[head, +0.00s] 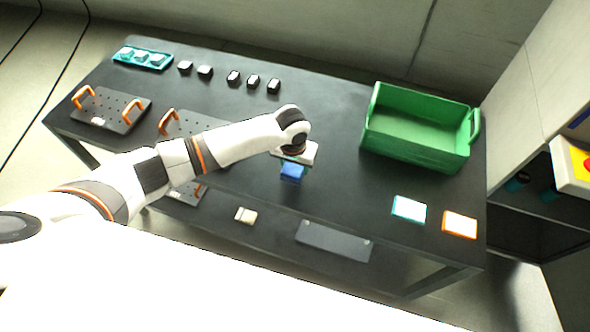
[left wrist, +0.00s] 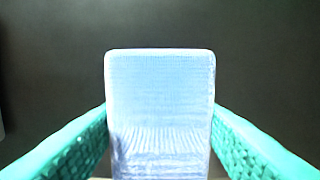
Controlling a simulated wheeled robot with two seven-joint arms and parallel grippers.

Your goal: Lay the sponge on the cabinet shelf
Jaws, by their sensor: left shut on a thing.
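My left gripper (head: 293,162) points down over the front middle of the dark table. It is shut on a blue block, which I take for the sponge (head: 292,172). In the left wrist view the sponge (left wrist: 160,110) is pale blue with rounded corners and sits between the two teal ribbed fingers. Dark surface lies behind it; I cannot tell whether it touches the table. My right gripper is out of view.
A green crate (head: 412,158) stands on the table (head: 330,110) at right. Two bordered white squares (head: 409,209) (head: 460,224) lie before it. Several small blocks (head: 233,78), a teal tray (head: 143,58) and orange-handled plates (head: 110,109) are at left. A red button (head: 587,165) shows far right.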

